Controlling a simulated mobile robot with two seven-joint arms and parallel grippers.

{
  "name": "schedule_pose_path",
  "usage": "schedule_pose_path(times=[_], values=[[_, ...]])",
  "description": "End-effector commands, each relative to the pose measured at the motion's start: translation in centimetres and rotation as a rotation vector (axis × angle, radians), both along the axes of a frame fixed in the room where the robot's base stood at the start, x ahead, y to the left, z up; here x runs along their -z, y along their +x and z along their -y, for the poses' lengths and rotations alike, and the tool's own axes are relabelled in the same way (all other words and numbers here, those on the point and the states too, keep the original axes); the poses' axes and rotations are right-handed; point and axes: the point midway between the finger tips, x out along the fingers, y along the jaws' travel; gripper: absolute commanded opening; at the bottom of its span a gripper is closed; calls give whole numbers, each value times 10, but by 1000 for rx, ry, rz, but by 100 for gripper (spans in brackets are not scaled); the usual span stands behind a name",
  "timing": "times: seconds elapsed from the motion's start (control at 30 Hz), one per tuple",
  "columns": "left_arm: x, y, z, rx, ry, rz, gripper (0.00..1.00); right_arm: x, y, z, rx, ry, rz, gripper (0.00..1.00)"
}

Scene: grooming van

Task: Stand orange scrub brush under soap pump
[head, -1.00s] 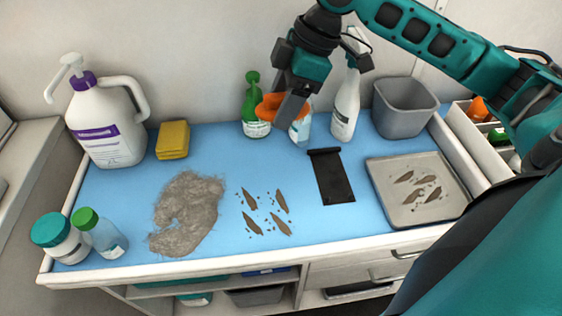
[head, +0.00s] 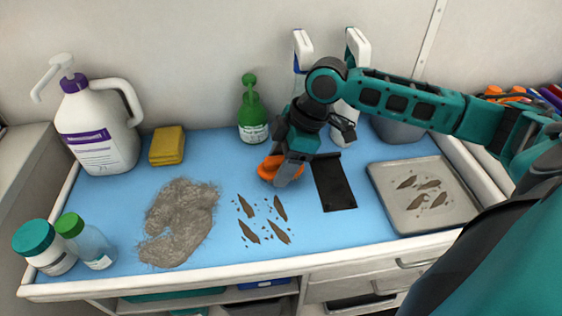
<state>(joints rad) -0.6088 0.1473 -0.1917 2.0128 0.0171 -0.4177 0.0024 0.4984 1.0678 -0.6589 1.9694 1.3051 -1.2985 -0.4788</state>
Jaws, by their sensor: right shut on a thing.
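My right gripper (head: 287,176) is shut on the orange scrub brush (head: 268,167) and holds it low over the blue mat, left of the black strip. I cannot tell whether the brush touches the mat. The gripper covers part of it. A large white jug with a purple collar and a white pump (head: 98,135) stands at the back left, well apart from the brush; its spout points left. A smaller green pump bottle (head: 252,115) stands at the back, behind and left of my gripper. My left gripper is not in view.
A yellow sponge (head: 167,145) lies right of the jug. A hair clump (head: 180,222) and scattered brown debris (head: 262,220) lie in front. Two jars (head: 45,248) stand front left. Spray bottles (head: 356,60) and a grey bin (head: 398,131) are behind my arm. A metal tray (head: 385,205) is right.

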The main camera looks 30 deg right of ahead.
Motion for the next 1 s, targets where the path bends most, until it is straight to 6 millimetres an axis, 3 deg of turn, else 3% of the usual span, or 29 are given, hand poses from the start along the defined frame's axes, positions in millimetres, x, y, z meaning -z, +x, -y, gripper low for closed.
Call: schedule_pose_path(times=[0.2,0.23,0.5,0.77,1.0], values=[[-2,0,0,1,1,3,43,1,0,0,1,0,0,30],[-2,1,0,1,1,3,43,2,0,0,1,0,0,63],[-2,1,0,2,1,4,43,1,0,0,0,0,0,88],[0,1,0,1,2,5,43,0,0,0,0,1,1,88],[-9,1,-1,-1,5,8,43,-34,-5,12,1,-3,3,88]])
